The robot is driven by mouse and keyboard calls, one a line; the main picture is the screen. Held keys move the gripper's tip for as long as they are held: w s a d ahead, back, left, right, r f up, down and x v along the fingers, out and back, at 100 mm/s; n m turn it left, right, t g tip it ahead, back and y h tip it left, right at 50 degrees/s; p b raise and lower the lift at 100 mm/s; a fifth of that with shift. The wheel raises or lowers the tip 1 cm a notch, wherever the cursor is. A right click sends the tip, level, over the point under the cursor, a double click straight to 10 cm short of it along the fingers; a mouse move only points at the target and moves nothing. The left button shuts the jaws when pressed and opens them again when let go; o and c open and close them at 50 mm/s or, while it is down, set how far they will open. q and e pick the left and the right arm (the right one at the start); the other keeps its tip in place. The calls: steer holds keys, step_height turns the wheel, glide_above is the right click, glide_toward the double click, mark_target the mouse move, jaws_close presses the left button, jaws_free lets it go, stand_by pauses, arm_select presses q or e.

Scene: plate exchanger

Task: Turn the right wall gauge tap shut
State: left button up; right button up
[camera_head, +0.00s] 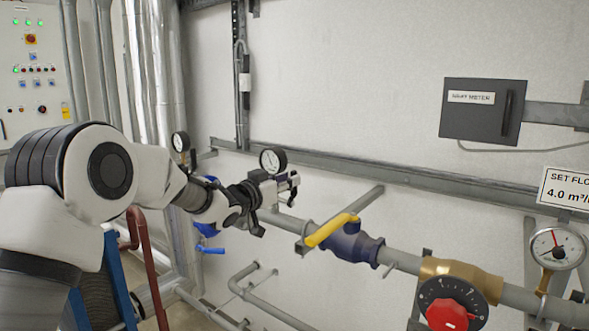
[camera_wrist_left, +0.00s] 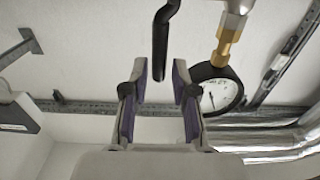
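The right wall gauge (camera_head: 273,160) has a white dial and black rim. It stands just above my left gripper (camera_head: 291,187); its tap is hidden behind the gripper in the head view. In the left wrist view, which looks upside down, my left gripper (camera_wrist_left: 160,75) is open, its purple-padded fingers apart. A black lever (camera_wrist_left: 163,42), probably the tap handle, points into the gap between the fingertips; I cannot tell whether it touches them. A gauge (camera_wrist_left: 214,90) on a brass fitting (camera_wrist_left: 228,45) is partly behind the right-hand finger. My right gripper is not in view.
Another wall gauge (camera_head: 180,142) stands farther left, with blue valve handles (camera_head: 210,249) below it. A yellow-handled valve (camera_head: 333,230) and a red knob (camera_head: 447,314) sit on the pipe to the right. A grey meter box (camera_head: 483,110) hangs on the wall.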

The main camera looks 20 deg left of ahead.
arm_select(q)
steer(key=p+x, duration=0.1)
steer(key=x, duration=0.2)
steer(key=shift+r, duration=0.15)
steer(key=shift+s, duration=0.15)
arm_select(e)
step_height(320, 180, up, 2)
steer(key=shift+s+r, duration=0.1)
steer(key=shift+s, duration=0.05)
arm_select(q)
jaws_close()
steer(key=shift+f+b, duration=0.3)
steer(key=shift+b, duration=0.3)
steer(key=shift+s+a+f+t+h+b, duration=0.25)
steer(key=shift+s+t+b, duration=0.65)
steer(key=shift+b, duration=2.55)
steer(key=shift+s+a+f+t+h+b, duration=0.1)
steer(key=shift+s+a+t+h+b, duration=0.3)
steer(key=shift+t+b, duration=2)
steer(key=shift+s+a+f+h+b, duration=0.15)
steer(key=shift+s+h+b, duration=0.45)
steer(key=shift+b, duration=3.95)
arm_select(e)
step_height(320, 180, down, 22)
arm_select(q)
steer(key=shift+d, duration=0.1)
jaws_free()
